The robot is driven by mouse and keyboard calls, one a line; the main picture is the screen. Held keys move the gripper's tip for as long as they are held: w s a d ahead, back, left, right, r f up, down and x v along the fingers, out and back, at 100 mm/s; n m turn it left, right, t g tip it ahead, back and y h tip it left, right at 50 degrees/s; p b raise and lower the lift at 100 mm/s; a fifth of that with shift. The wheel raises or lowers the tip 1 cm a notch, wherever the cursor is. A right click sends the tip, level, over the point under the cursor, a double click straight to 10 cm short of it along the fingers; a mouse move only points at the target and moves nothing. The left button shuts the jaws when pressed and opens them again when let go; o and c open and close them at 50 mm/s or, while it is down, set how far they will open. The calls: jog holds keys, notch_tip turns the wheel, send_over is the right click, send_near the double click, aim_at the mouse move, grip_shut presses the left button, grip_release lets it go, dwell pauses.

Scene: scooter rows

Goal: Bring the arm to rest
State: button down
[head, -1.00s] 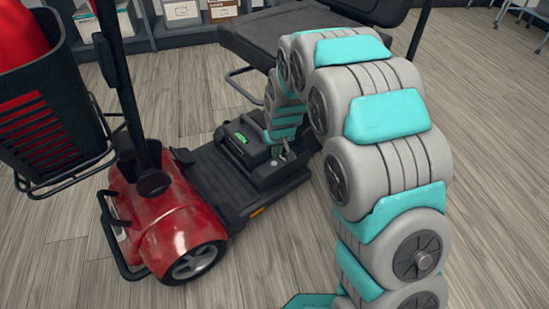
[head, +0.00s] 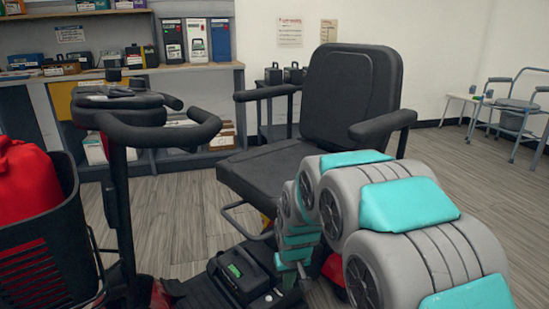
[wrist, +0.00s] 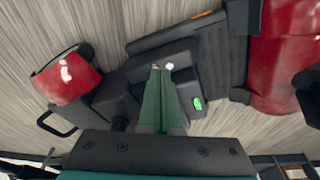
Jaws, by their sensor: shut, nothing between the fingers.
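My gripper (wrist: 161,70) shows in the wrist view as two long green fingers lying together, shut and empty. They point down over the scooter's footboard area, close to a black battery box (wrist: 184,90) with a small green light. In the head view the same box (head: 240,278) sits low in front of the seat. My grey and teal arm (head: 405,205) is bent in an arch from the lower right, its far end hanging beside the box. The fingertips are hard to make out in the head view. I cannot tell whether they touch the box.
The scooter's black seat (head: 275,166) and armrest (head: 383,124) are close behind my arm. The tiller (head: 118,190) and a basket (head: 45,245) with a red bag stand left. Shelves (head: 150,68) line the back wall. Floor (head: 455,165) is open at right.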

jog(key=s+d+r+m+g+p, duration=0.1)
jog(key=s+d+r+p, duration=0.1)
jog(key=s+r, duration=0.4)
jog(key=s+d+r+g+p, duration=0.1)
jog(key=s+d+r+p, duration=0.2)
jog(key=s, duration=1.4)
jog(key=s+d+r+m+g+p, duration=0.1)
jog(key=s+d+r+g+p, duration=0.1)
jog(key=s+d+r, duration=0.4)
jog(key=s+r, duration=0.3)
jog(key=s, duration=0.2)
jog(key=shift+s+d+r+m+h+p, duration=0.25)
jog(key=shift+s+m+h+p, duration=0.05)
jog(key=shift+p, duration=0.1)
